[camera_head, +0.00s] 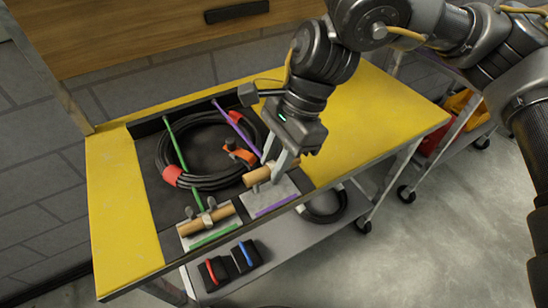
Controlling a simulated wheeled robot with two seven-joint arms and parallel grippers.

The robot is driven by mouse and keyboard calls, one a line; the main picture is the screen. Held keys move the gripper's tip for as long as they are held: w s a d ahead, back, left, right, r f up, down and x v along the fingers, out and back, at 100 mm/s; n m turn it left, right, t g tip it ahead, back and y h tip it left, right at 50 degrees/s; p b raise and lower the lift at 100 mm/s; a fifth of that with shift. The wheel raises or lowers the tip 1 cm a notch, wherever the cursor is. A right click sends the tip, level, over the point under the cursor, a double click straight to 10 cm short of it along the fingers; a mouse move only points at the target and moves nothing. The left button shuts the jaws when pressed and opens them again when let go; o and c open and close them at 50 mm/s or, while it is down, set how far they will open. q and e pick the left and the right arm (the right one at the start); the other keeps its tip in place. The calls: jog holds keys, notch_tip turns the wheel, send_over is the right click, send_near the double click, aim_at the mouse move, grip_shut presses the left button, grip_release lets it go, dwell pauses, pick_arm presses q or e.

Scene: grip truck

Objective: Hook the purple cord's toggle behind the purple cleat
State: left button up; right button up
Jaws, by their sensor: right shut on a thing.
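The purple cord (236,126) runs from the back edge of the black tray, over the coiled black cable, toward a wooden toggle (257,176) at the front. My right gripper (278,173) comes down from above and is shut on this toggle. The toggle is over or at the back part of a pale plate with a purple stripe (276,204). The purple cleat on that plate is mostly hidden by the fingers and toggle, so I cannot tell whether the toggle is behind it. My left gripper is not in view.
A green cord (177,146) crosses the coil (160,150) to another wooden toggle (222,213) at a grey cleat on the green-striped plate (213,236). An orange strap (240,155) lies on the coil. The yellow top (385,115) is clear at right.

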jog(key=shift+s+f+b, duration=0.1)
jog(key=shift+f+b, duration=2.55)
jog(key=shift+f, duration=0.6)
grip_shut()
jog(key=o, duration=1.1)
grip_release()
jog(key=shift+c, duration=0.2)
